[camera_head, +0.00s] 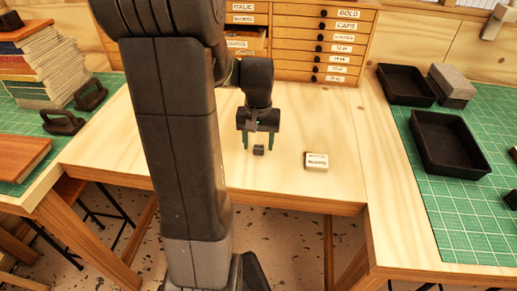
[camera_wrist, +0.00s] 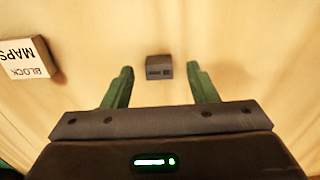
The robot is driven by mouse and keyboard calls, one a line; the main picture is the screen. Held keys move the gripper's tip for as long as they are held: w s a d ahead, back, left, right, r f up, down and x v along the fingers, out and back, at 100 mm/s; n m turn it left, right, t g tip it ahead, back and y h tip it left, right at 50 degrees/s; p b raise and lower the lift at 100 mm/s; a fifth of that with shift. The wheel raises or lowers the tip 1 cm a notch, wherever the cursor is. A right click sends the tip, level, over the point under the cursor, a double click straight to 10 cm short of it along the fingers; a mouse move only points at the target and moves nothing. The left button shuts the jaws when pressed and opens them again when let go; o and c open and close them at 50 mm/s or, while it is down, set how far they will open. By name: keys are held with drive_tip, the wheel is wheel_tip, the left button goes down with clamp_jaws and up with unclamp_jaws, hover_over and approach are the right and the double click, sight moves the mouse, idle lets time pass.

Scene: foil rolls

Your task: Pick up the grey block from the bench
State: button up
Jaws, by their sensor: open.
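A small dark grey block (camera_head: 258,150) sits on the pale wooden bench (camera_head: 290,190). In the wrist view the grey block (camera_wrist: 159,67) has two small dark marks on its near face. My gripper (camera_head: 259,147) points down over the bench, with one green finger to each side of the block. In the wrist view the gripper's fingertips (camera_wrist: 160,72) stand wide apart, with the block between them and a clear gap on both sides. My gripper is open and holds nothing. I cannot tell how high the fingertips are above the bench.
A white box labelled BLOCK MAPS (camera_head: 317,162) stands right of the block; it shows at left in the wrist view (camera_wrist: 29,58). Wooden drawers (camera_head: 317,45) stand behind. Black trays (camera_head: 450,145) and a larger grey block (camera_head: 452,84) lie on the right green mat.

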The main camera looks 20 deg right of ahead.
drive_tip(key=shift+f, duration=0.7)
drive_tip(key=c, duration=1.1)
